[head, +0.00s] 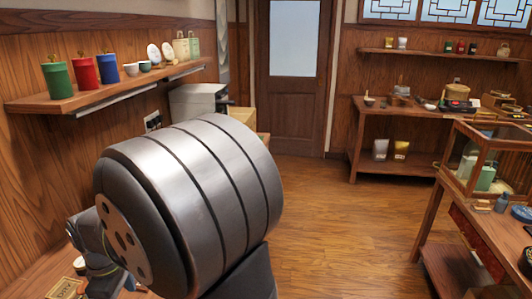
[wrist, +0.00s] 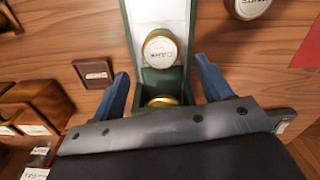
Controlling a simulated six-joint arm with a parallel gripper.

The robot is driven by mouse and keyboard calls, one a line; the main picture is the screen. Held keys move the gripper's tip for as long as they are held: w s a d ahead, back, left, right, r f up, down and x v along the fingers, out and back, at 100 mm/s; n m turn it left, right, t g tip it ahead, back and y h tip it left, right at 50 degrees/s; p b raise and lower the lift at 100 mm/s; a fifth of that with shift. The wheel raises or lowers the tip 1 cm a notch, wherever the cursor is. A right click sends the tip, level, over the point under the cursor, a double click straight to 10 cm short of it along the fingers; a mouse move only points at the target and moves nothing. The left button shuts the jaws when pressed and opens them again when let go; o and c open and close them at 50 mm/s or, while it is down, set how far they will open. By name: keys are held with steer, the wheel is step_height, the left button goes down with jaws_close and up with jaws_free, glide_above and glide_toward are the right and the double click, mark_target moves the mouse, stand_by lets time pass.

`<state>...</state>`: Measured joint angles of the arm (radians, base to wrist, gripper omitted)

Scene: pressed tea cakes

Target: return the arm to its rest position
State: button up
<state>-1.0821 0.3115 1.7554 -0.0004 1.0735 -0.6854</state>
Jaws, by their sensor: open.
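My gripper (wrist: 161,66) shows in the wrist view with its two blue fingers spread wide apart and nothing held between them. Past the fingers is a narrow dark green box (wrist: 133,30) with a pale inside. A round gold-rimmed tin with a white label (wrist: 160,48) is at the box, and a second gold tin (wrist: 162,101) sits in its near end, partly covered by my gripper's body. I cannot tell how far the fingers are above the box. In the head view my large grey arm link fills the middle and the gripper cannot be made out.
The wrist view shows a small brown plaque (wrist: 95,72), brown wooden boxes (wrist: 42,98), a labelled jar (wrist: 246,8) and a red sheet (wrist: 308,48) around the green box. In the head view a wall shelf (head: 100,95) with cups is left, and a glass-sided case (head: 488,165) right.

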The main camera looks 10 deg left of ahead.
step_height(320, 180, up, 4)
step_height(320, 180, down, 12)
steer(key=shift+r, duration=0.2)
step_height(320, 180, up, 5)
steer(key=shift+f, duration=0.1)
steer(key=w+d+r, duration=0.5)
steer(key=d+r, duration=0.1)
steer(key=d, duration=0.4)
steer(key=shift+n, duration=0.7)
steer(key=s+a+f, duration=0.2)
steer(key=s+a, duration=0.2)
steer(key=s, duration=0.1)
steer(key=s+a+f, duration=0.3)
steer(key=s+a, duration=0.1)
steer(key=s, duration=0.2)
steer(key=s+a+f, duration=0.3)
steer(key=s+a, duration=0.1)
steer(key=s, duration=0.1)
steer(key=shift+s+a, duration=0.3)
steer(key=shift+s, duration=0.05)
steer(key=shift+s+a+f, duration=0.1)
steer(key=shift+a+f, duration=0.05)
steer(key=shift+f, duration=0.35)
steer(key=shift+s+a+f, duration=0.1)
steer(key=shift+f, duration=1.05)
